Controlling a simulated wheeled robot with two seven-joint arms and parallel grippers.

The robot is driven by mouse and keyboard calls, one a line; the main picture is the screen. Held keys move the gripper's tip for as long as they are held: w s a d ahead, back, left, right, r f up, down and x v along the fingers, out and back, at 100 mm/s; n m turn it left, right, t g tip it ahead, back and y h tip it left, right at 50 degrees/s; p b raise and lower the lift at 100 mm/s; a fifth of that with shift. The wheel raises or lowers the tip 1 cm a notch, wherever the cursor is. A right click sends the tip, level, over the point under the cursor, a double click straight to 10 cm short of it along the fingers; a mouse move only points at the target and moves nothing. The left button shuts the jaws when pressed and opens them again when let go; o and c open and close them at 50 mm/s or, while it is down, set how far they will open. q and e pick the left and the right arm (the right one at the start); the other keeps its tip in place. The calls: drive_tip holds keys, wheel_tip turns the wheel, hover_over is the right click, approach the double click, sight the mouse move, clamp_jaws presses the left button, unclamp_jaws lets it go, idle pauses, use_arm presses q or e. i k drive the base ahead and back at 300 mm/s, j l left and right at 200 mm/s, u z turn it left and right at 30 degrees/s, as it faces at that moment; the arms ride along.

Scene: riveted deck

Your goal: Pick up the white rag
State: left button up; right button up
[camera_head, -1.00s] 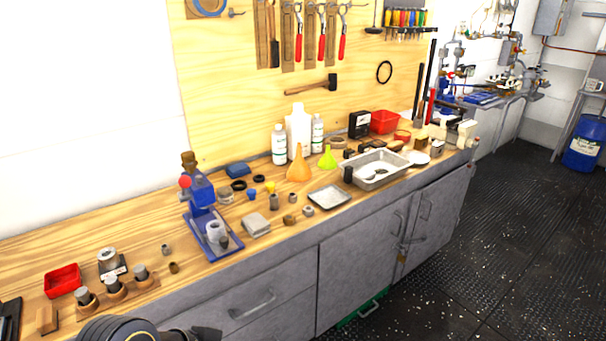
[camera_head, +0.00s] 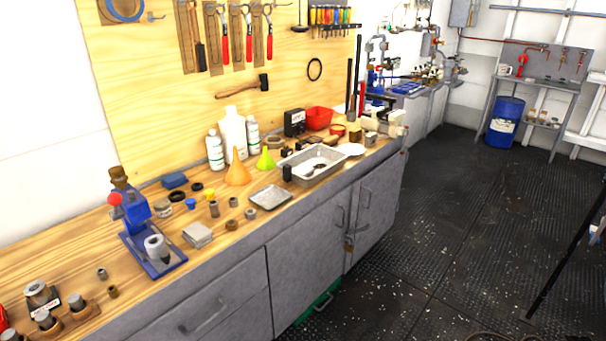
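A small folded pale grey-white piece (camera_head: 198,235) lies flat on the wooden bench top, just right of the blue press (camera_head: 150,225). It looks like the rag, but at this size I cannot be sure that it is cloth. No gripper touches it. Neither of my grippers is in view.
The bench (camera_head: 75,238) holds several small metal parts, a shallow tray (camera_head: 270,197), a deeper metal pan (camera_head: 318,176), an orange funnel (camera_head: 237,172) and white bottles (camera_head: 233,135). Grey cabinets (camera_head: 310,246) form its front. The dark floor (camera_head: 440,240) to the right is largely clear.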

sight(306, 170)
drive_tip(key=i+l+z, duration=0.2)
drive_tip(key=i, duration=0.5)
drive_tip(key=i+j+z, duration=0.2)
drive_tip(key=i, duration=0.5)
drive_tip(key=i+z, duration=0.25)
drive_tip(key=i, duration=0.45)
